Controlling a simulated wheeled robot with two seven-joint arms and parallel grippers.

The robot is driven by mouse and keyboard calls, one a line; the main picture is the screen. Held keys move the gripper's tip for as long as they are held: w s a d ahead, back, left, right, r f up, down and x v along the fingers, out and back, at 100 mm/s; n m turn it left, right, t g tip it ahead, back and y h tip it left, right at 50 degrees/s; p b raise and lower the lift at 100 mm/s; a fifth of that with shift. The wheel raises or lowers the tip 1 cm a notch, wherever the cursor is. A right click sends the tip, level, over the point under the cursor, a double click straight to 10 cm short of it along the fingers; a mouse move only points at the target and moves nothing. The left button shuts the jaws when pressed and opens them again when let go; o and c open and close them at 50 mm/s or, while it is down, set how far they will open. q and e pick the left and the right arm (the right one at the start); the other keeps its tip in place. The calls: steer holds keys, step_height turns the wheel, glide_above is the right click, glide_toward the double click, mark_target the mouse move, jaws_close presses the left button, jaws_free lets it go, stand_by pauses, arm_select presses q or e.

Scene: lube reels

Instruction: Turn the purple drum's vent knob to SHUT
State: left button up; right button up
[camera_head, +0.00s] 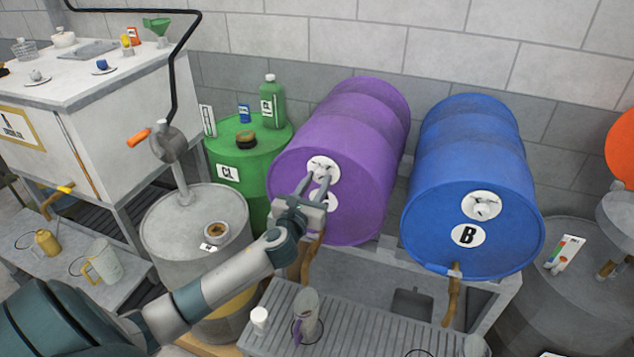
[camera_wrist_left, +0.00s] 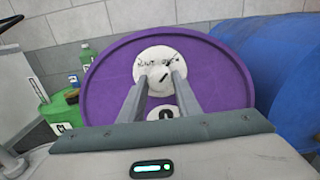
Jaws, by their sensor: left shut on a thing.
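The purple drum (camera_head: 345,150) lies on its side on a rack with its round end facing me. It also fills the middle of the left wrist view (camera_wrist_left: 235,80). A white vent dial (camera_head: 322,164) with dark lettering is on its upper face, also in the left wrist view (camera_wrist_left: 150,58). My left gripper (camera_head: 318,179) is shut on the knob. A second white label below is partly hidden by the fingers. My right gripper is not in view.
A blue drum (camera_head: 470,170) with its own dial lies close on the right. A green drum (camera_head: 245,165) and a grey drum with a crank pump (camera_head: 168,145) stand to the left. A jug (camera_head: 306,312) and white cup (camera_head: 260,320) stand on the grated tray below.

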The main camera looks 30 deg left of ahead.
arm_select(q)
steer(key=shift+n, duration=0.3)
steer(key=n, duration=0.8)
steer(key=shift+n, duration=0.4)
steer(key=n, duration=0.4)
steer(key=shift+n, duration=0.3)
steer(key=shift+n+p, duration=0.3)
steer(key=shift+n, duration=1.6)
steer(key=o, duration=1.1)
steer(key=shift+c, duration=0.2)
